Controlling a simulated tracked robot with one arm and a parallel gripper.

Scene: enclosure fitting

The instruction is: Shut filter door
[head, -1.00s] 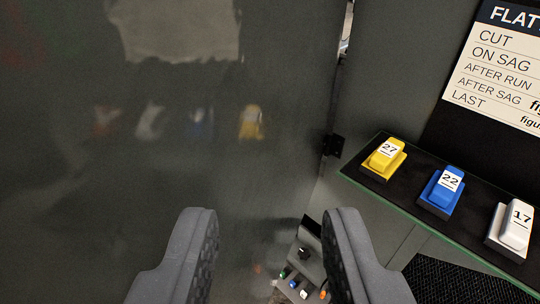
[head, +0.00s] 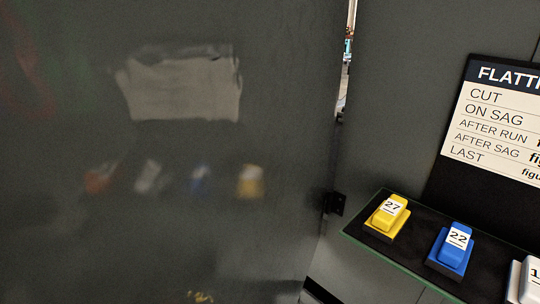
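A large dark grey glossy door panel (head: 170,240) fills the left and middle of the head view; I take it to be the filter door. It stands open at an angle to the enclosure's grey inner wall (head: 400,110). A black hinge (head: 335,203) sits at the corner where they meet, and a narrow bright gap shows above it. The door mirrors a pale sign and several coloured blocks. Its free edge and any handle are out of view. My gripper is out of view, so its contact with the door cannot be seen.
A glass-edged black shelf (head: 360,243) at the lower right carries a yellow block marked 27 (head: 388,216), a blue block marked 22 (head: 451,249) and a partly cut-off white block (head: 526,281). A printed sign (head: 495,125) is above them.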

